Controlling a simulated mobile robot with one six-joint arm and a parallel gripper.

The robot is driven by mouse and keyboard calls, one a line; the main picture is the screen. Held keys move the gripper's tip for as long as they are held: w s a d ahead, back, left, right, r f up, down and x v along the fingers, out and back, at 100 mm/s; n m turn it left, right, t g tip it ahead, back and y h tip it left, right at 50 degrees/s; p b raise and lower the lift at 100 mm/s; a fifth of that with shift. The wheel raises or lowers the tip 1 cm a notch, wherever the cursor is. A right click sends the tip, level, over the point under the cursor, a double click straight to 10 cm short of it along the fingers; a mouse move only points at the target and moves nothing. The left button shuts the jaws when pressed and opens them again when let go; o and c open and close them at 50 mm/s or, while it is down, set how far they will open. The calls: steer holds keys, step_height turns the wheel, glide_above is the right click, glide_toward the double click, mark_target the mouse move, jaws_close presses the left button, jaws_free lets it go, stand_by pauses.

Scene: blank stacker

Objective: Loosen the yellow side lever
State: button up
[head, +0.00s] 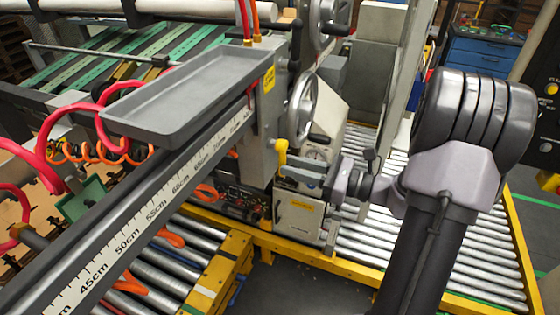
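A handwheel (302,106) is just above the lever. A grey tray (185,100) and a centimetre ruler bar (150,215) lie to the left. Roller conveyors (400,235) with yellow frames run below and behind. Red hoses (62,122) hang at far left.

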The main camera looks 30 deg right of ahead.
steer(key=a+m+p, duration=0.1)
steer(key=p, duration=0.1)
steer(key=a+m+p, duration=0.1)
steer(key=m+p, duration=0.1)
steer(key=shift+w+a+r+m+p, duration=0.1)
steer(key=shift+w+r+m+p, duration=0.1)
steer(key=shift+r+m+p, duration=0.15)
step_height(320, 180, up, 4)
steer(key=s+a+m+p, duration=0.2)
steer(key=a+m+p, duration=0.1)
steer(key=m+p, duration=1.15)
steer(key=s+d+n+p, duration=0.1)
steer(key=s+d, duration=0.4)
steer(key=s, duration=0.2)
steer(key=shift+s+d+n+p, duration=0.15)
steer(key=shift+d+n+p, duration=0.15)
steer(key=shift+d, duration=0.05)
stand_by(0.8)
steer(key=shift+f, duration=0.1)
